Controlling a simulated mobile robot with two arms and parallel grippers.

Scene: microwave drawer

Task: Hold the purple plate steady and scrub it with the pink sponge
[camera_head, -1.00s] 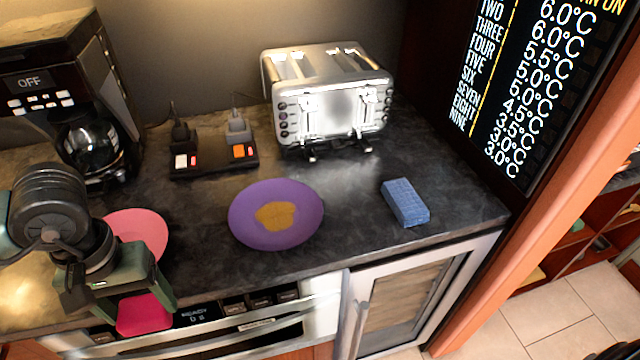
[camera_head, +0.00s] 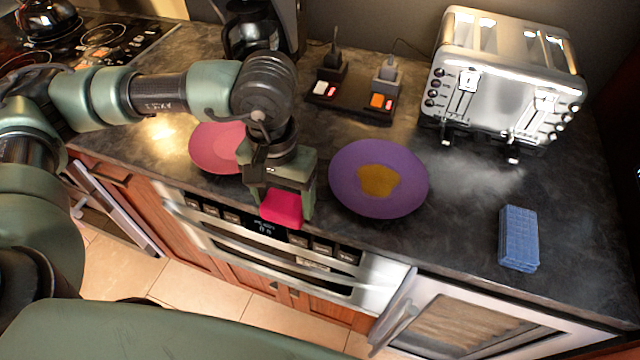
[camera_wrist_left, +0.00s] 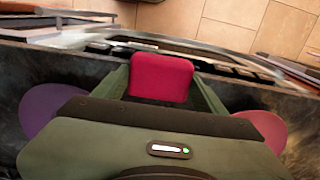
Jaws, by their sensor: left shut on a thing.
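The purple plate (camera_head: 346,199) lies on the dark counter, with an orange-brown stain (camera_head: 378,181) at its middle. It also shows at the left of the left wrist view (camera_wrist_left: 40,108). My left gripper (camera_head: 281,205) is shut on the pink sponge (camera_head: 281,209), just left of the plate and near the counter's front edge. The sponge also shows between the fingers in the left wrist view (camera_wrist_left: 161,78). It looks apart from the plate. My right gripper is not in view.
A pink plate (camera_head: 213,147) lies left of my left gripper, partly hidden by it. A blue sponge (camera_head: 518,238) lies at the right. A toaster (camera_head: 500,85), a power strip (camera_head: 350,100) and a coffee maker (camera_head: 255,30) stand behind. The counter between purple plate and blue sponge is clear.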

